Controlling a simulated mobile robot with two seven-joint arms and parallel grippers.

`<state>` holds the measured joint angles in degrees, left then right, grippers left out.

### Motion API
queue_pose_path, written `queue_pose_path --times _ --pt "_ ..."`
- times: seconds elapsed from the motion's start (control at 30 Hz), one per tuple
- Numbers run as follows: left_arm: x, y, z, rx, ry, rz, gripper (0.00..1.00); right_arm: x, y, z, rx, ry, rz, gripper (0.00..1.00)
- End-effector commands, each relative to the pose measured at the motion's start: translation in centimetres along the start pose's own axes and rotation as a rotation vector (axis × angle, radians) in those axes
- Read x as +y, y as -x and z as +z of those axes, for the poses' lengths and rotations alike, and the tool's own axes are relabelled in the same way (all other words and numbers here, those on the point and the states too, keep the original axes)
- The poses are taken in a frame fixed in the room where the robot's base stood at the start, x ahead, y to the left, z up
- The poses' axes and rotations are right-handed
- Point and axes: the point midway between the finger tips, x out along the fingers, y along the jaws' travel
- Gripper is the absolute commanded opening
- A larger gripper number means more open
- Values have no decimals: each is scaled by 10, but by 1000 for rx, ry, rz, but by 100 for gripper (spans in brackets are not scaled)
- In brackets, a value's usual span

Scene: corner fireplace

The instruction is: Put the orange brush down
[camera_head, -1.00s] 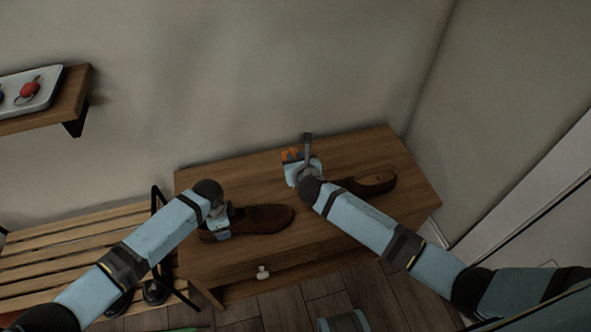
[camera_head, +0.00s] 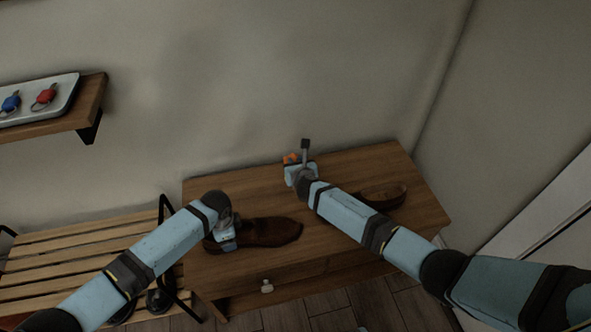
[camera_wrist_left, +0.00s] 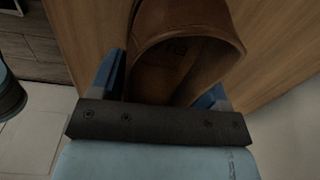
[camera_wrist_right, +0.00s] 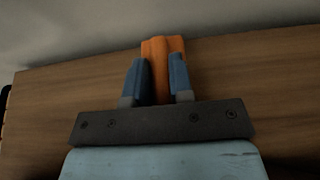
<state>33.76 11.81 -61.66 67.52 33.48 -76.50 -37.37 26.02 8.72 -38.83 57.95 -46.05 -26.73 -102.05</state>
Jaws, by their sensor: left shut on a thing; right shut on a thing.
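The orange brush (camera_wrist_right: 158,62) is between the blue fingers of my right gripper (camera_wrist_right: 155,85), which is shut on it. In the head view only a small orange part of the brush (camera_head: 291,158) shows beside my right gripper (camera_head: 297,168), near the back edge of the wooden cabinet top (camera_head: 345,168). I cannot tell whether the brush touches the wood. My left gripper (camera_wrist_left: 165,92) is shut on the heel end of a brown shoe (camera_wrist_left: 185,25). In the head view this shoe (camera_head: 273,231) lies at the cabinet's front left, by my left gripper (camera_head: 222,238).
A second brown shoe-shaped item (camera_head: 385,195) lies on the right of the cabinet, partly behind my right arm. A slatted bench (camera_head: 85,245) stands at the left. A wall shelf (camera_head: 90,110) holds a tray with red keys (camera_head: 45,97). The cabinet's right front is bare.

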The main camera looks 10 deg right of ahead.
Motion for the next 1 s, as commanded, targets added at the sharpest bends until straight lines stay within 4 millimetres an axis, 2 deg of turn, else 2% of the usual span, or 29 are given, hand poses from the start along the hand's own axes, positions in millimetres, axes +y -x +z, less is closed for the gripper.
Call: queue_pose_path --times 0.03,0.2,0.63,0.67,0.73,0.77,1.0 --pt "2 -2 1 -2 0 3 34 1 -3 -9 3 0 0 0" --pt "2 -2 1 -2 0 3 34 1 -10 -25 2 0 0 0" --pt "2 -3 1 -2 0 3 34 0 -12 -30 1 0 0 0" --pt "2 -3 1 -2 0 3 34 0 -12 -30 1 -1 0 28" --pt "2 -3 1 -2 0 3 34 0 -12 -30 1 -1 0 44" --pt "2 -3 1 -2 0 3 34 0 -12 -30 1 -1 0 46" --pt "2 -3 1 -2 0 3 34 0 -12 -29 1 -1 0 46"
